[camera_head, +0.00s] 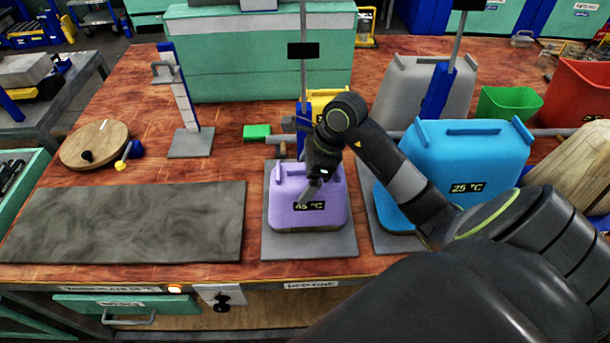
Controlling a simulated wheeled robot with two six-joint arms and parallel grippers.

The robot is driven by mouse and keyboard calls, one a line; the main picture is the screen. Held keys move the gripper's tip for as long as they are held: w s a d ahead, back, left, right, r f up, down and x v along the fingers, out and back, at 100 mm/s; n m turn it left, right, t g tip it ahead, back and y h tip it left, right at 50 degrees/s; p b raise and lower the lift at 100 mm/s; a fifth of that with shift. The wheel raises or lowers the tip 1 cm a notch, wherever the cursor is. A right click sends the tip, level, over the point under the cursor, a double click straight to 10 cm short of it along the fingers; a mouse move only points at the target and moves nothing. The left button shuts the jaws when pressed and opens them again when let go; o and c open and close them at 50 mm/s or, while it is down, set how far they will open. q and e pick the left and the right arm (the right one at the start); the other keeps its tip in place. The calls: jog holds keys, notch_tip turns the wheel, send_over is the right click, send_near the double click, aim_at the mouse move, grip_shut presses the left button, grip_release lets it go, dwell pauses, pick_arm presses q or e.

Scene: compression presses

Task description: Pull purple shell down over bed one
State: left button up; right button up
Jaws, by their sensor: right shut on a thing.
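The purple shell (290,212) with a "45 °C" label sits low over a grey bed plate (345,244) in the middle of the table's front. A thin dark strip shows under its front edge. My right gripper (318,185) is at the top of the purple shell and shut on it, seemingly at its handle; the fingers are partly hidden by the wrist. My left gripper is not in view.
A blue shell (470,158) labelled "25 °C" stands to the right, partly behind my right arm. A grey slab (125,222), a round wooden board (95,143) and a lever stand (190,142) are left. A green block (257,132) lies behind the purple shell.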

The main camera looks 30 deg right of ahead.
jog(key=shift+f, duration=0.1)
jog(key=o, duration=1.3)
jog(key=shift+o, duration=0.2)
jog(key=p+v, duration=1)
jog(key=v, duration=0.7)
